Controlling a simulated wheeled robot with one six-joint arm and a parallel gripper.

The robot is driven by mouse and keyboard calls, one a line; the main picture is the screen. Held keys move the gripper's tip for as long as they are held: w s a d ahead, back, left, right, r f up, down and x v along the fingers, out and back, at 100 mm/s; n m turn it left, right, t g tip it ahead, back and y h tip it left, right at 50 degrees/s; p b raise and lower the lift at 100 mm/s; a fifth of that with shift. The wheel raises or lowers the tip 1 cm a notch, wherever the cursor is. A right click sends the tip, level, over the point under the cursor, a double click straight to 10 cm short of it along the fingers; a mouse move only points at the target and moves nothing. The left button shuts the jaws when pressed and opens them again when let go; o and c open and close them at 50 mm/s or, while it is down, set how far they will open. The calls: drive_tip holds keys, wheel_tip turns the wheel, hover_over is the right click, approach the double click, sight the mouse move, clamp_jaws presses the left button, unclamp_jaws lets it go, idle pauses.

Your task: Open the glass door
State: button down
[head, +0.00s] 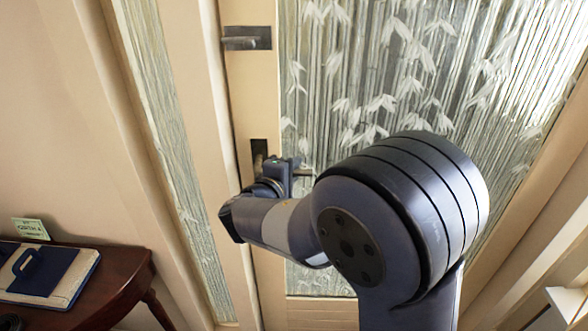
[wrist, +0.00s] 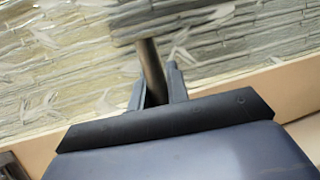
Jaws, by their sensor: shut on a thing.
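The glass door (head: 385,60) has a pale wooden frame and a patterned pane with white bamboo leaves. It fills the middle and right of the head view. A dark plate (head: 259,152) and the end of a handle (head: 302,173) show at its left stile. My gripper (head: 288,168) is at this handle, partly hidden by my arm. In the wrist view, my gripper (wrist: 157,84) has its fingers on both sides of the dark handle bar (wrist: 152,68), shut on it. The patterned pane (wrist: 60,60) is behind. I see no clear gap at the door's edge.
A metal latch-like fitting (head: 247,39) sits higher on the stile. A narrow glass side panel (head: 170,130) is to the left. A dark wooden table (head: 120,278) at lower left holds a blue-and-cream object (head: 45,272) and a small green card (head: 31,229).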

drive_tip(key=shift+f+b, duration=0.15)
drive_tip(key=shift+b, duration=0.15)
drive_tip(key=f+m+y+b, duration=0.1)
drive_tip(key=b, duration=0.3)
drive_tip(key=a+f+m+g+y+b, duration=0.1)
drive_tip(key=f+m+b, duration=0.1)
drive_tip(key=b, duration=0.3)
drive_tip(key=a+f+m+y+b, duration=0.1)
drive_tip(key=f+m+b, duration=0.1)
drive_tip(key=b, duration=0.3)
drive_tip(key=shift+y, duration=0.3)
drive_tip(key=shift+m+b, duration=0.3)
